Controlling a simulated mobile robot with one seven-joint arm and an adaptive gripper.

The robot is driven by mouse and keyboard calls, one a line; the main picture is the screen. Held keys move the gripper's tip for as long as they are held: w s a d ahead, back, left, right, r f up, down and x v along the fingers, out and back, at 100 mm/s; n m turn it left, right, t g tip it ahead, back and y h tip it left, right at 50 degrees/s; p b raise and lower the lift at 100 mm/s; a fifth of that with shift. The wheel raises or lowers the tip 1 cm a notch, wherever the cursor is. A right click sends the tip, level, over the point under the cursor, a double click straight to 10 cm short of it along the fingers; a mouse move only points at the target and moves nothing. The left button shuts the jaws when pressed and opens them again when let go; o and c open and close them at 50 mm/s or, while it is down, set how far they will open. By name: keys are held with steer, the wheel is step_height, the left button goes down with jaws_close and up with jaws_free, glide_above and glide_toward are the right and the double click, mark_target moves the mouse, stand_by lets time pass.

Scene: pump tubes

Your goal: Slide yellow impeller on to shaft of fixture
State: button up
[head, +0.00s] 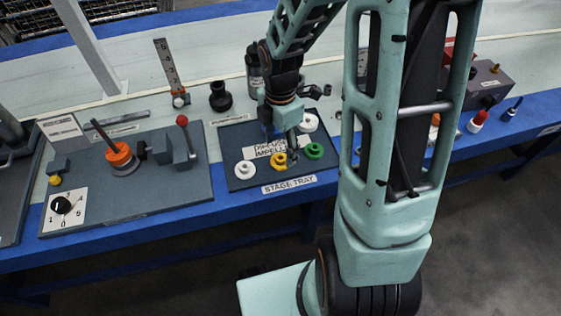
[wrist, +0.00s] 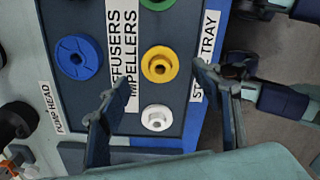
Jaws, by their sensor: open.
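The yellow impeller (head: 279,160) lies flat near the front edge of the dark stage tray (head: 232,150). In the wrist view the yellow impeller (wrist: 160,64) shows between and beyond the fingertips. My gripper (head: 282,142) is above the tray beside the yellow impeller; in the wrist view my gripper (wrist: 156,85) is open and empty, fingers apart. The fixture (head: 82,205) is a grey plate on the bench at left. On it, an orange round part (head: 121,158) sits by a dark, tilted-looking rod (head: 101,132) that appears to be the shaft.
Around the yellow impeller lie a green ring (head: 314,151), a white ring (head: 244,169), another white ring (head: 307,123) and a blue one (wrist: 79,57). A red-knobbed lever (head: 182,121) stands on the fixture's right side. A black fitting (head: 220,97) is behind the tray.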

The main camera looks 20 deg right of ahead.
mark_target(279, 155)
steer(key=f, duration=0.1)
steer(key=f+b, duration=0.1)
steer(key=f, duration=0.1)
steer(key=shift+s+a+f, duration=0.15)
steer(key=shift+a, duration=0.05)
steer(key=shift+f, duration=0.35)
steer(key=shift+c, duration=0.4)
steer(key=c, duration=0.9)
steer(key=shift+r, duration=0.2)
